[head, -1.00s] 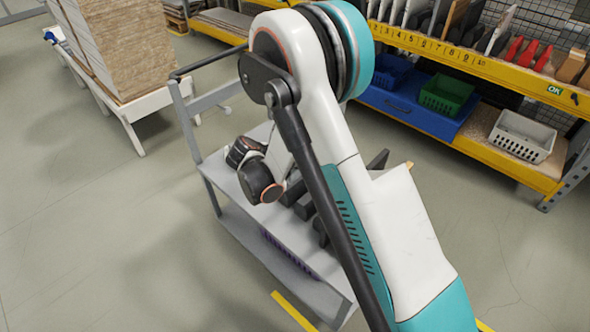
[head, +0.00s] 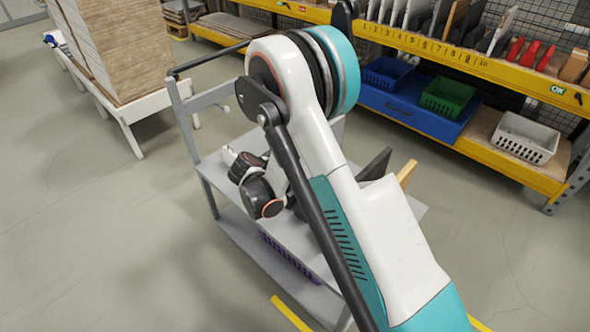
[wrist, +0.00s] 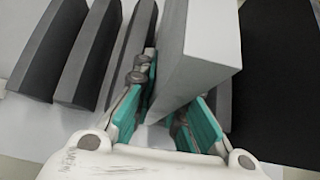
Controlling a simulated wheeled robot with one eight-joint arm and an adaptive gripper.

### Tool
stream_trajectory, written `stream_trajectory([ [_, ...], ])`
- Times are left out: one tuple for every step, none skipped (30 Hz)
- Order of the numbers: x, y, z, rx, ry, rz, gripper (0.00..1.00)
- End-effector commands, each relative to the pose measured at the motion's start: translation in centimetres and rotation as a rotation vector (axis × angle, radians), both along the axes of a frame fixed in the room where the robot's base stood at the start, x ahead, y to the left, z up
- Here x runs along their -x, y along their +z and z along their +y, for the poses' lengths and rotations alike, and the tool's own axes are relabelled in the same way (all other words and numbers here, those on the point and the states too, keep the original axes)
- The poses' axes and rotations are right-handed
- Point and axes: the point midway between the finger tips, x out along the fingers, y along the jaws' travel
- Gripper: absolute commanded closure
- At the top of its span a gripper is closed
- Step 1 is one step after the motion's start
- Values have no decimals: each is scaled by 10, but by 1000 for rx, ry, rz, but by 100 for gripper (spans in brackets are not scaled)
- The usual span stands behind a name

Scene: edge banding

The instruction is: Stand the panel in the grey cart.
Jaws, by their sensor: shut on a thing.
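The panel (wrist: 207,55) is a pale grey board in the wrist view. My gripper (wrist: 170,104) is shut on it, with one teal finger on each side. The panel stands on edge over a pale surface among dark bars; I cannot tell whether its lower edge touches. The grey cart (head: 217,172) is in the middle of the head view, with dark upright pieces on its top deck. My arm hides my gripper and much of the deck there.
Several dark grey bars (wrist: 87,50) stand left of the panel in the wrist view, and a black surface (wrist: 277,70) lies right. In the head view, a purple crate (head: 290,258) sits on the cart's lower shelf. A yellow rack (head: 470,58) stands behind at right. Open floor lies left.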

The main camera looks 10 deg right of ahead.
Motion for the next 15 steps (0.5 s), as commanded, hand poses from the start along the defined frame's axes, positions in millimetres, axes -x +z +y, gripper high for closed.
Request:
stream_trajectory([
  [0, -6, 0, 2, 0, -1, 100],
  [0, -8, 0, 1, 0, -1, 100],
  [0, -11, 0, 1, 0, -1, 100],
  [-1, -13, 0, 1, 0, -1, 100],
  [-1, -15, 0, 2, 0, -1, 100],
  [0, -18, 0, 2, 0, -1, 100],
  [0, -20, 0, 2, 0, -1, 100],
  [0, -23, 0, 2, 0, -1, 100],
  [0, -26, 0, 2, 0, -1, 100],
  [0, -27, 0, 2, 0, -1, 100],
  [0, -29, 0, 2, 0, -1, 100],
  [0, -31, 0, 2, 0, -1, 100],
  [0, -32, 0, 2, 0, -1, 100],
  [0, -34, 0, 2, 0, -1, 100],
  [0, -35, 0, 2, 0, -1, 100],
])
